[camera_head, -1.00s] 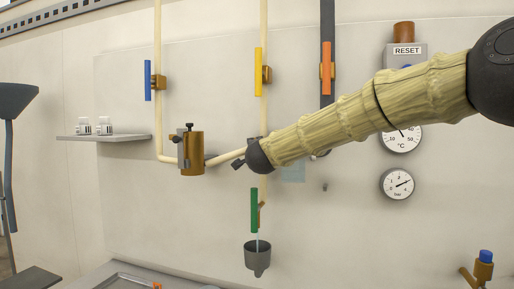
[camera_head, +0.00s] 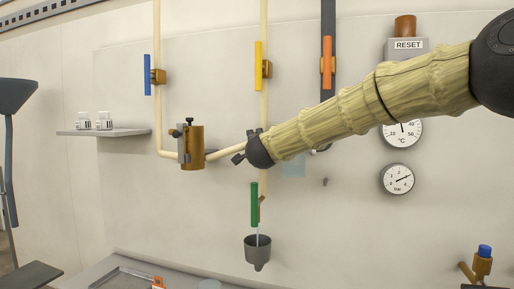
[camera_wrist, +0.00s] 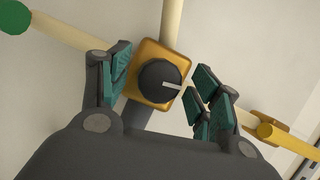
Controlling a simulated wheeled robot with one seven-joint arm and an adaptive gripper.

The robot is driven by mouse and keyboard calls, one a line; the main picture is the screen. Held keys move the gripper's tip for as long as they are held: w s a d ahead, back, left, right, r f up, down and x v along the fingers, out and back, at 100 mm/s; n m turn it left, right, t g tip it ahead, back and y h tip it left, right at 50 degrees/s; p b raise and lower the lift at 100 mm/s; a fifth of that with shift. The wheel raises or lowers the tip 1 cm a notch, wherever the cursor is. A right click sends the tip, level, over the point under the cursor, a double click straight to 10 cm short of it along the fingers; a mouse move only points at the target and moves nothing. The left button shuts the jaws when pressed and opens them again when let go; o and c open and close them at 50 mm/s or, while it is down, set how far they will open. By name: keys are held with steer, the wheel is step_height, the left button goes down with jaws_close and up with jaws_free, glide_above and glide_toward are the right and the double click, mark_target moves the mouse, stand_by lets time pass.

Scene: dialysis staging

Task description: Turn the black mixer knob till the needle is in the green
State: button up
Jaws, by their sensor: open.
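The black mixer knob (camera_wrist: 158,82) with a white pointer line sits on a square brass body (camera_wrist: 170,55) in the wrist view. My gripper (camera_wrist: 160,78) is open, with green-padded fingers on both sides of the knob. I cannot tell whether any pad touches it. In the head view my arm hides the knob, and the gripper (camera_head: 246,152) is near the pipe junction. The °C gauge (camera_head: 402,138) is partly covered by my arm. Its needle shows only in part, and no green band is readable.
A bar gauge (camera_head: 397,179) hangs below the °C gauge. Blue (camera_head: 147,75), yellow (camera_head: 258,66), orange (camera_head: 327,52) and green (camera_head: 254,204) valve handles are on the pipes. Water runs into a grey funnel (camera_head: 257,250). A brass fitting (camera_head: 191,148) stands left of my gripper.

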steer(key=s, duration=1.1)
steer(key=shift+s+d+r, duration=0.35)
steer(key=shift+d+r, duration=0.05)
steer(key=shift+d, duration=0.05)
